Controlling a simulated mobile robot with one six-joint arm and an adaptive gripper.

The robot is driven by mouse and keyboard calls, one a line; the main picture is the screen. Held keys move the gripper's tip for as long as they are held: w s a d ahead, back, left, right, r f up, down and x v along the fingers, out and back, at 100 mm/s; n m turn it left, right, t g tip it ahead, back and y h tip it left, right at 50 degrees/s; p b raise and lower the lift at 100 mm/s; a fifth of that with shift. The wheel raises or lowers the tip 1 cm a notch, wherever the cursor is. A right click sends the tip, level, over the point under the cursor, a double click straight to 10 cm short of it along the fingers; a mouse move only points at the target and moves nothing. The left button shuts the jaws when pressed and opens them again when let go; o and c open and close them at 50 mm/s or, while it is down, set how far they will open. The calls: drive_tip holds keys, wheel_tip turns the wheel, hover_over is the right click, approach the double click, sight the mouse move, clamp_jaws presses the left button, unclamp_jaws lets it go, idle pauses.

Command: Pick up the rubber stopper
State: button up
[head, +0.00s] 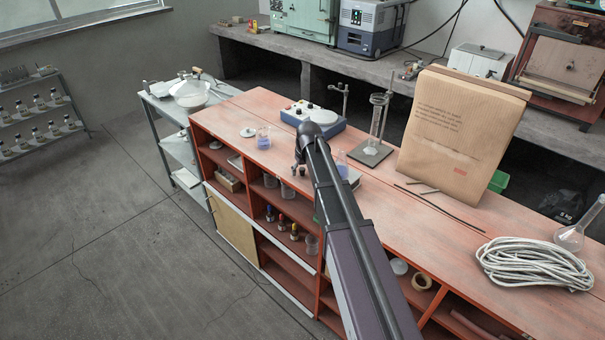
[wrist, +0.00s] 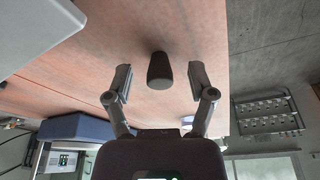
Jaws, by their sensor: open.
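The rubber stopper (wrist: 160,71) is a dark grey, tapered plug on the reddish bench top in the wrist view. I cannot make it out in the head view, where my arm covers part of the bench. My gripper (wrist: 160,84) is open, with one finger to each side of the stopper in the picture. Clear gaps show between both fingers and the stopper, and nothing is held. In the head view my gripper (head: 299,170) is low over the front part of the bench, partly hidden by my own arm.
Near my gripper stand a beaker of bluish liquid (head: 263,138), a blue-and-white device (head: 313,117) and a cylinder on a stand (head: 377,125). Open shelves (head: 290,215) hold small items below.

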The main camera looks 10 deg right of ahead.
sight(302, 169)
idle(0.3)
drive_tip(key=c, duration=0.8)
drive_tip(key=shift+r, duration=0.1)
wheel_tip(302, 169, up, 3)
drive_tip(key=p, duration=0.3)
drive_tip(key=shift+r, duration=0.1)
drive_tip(key=s, duration=0.5)
drive_tip(key=s+d+r+p, duration=0.1)
drive_tip(key=s, duration=0.4)
drive_tip(key=s+d+p, duration=0.1)
drive_tip(key=s, duration=0.5)
drive_tip(key=shift+r, duration=0.3)
drive_tip(key=shift+r, duration=0.2)
drive_tip(key=shift+r+p, duration=1.35)
drive_tip(key=shift+p, duration=0.15)
drive_tip(key=shift+a, duration=0.15)
